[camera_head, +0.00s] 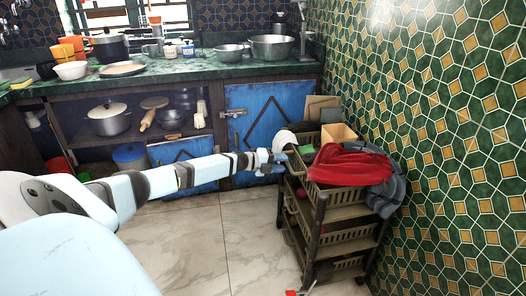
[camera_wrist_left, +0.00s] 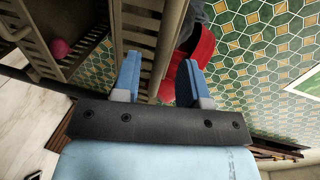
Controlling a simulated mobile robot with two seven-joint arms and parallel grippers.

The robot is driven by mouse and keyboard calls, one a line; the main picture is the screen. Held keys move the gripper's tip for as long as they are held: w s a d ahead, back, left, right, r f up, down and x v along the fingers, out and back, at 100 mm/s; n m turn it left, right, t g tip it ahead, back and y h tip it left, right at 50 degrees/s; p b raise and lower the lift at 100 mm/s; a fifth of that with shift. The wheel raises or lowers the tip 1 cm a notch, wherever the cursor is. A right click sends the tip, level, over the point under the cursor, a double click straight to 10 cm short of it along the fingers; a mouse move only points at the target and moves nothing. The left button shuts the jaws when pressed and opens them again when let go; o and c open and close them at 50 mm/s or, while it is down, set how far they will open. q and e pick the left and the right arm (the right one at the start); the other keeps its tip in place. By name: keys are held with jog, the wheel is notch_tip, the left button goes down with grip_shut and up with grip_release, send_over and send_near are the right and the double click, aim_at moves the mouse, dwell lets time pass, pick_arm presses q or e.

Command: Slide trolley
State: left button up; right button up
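The trolley (camera_head: 352,234) is a brown, tiered basket cart standing on the tiled floor against the right wall. A red cloth (camera_head: 345,164) and a dark grey cloth (camera_head: 390,190) lie over its top basket. My right gripper is not seen.
Blue cabinet doors (camera_head: 262,110) and a green counter (camera_head: 190,72) stand behind the trolley. The patterned wall (camera_head: 450,150) is close on its right. The tiled floor (camera_head: 210,250) to its left is clear. A small red item (camera_head: 291,293) shows at the bottom edge.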

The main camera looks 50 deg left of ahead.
pick_arm(q)
jog(key=p+v, duration=0.2)
jog(key=v, duration=0.7)
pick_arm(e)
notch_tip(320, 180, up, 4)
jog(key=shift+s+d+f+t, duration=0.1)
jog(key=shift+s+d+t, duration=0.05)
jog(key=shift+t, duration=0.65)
pick_arm(q)
jog(key=shift+a, duration=0.1)
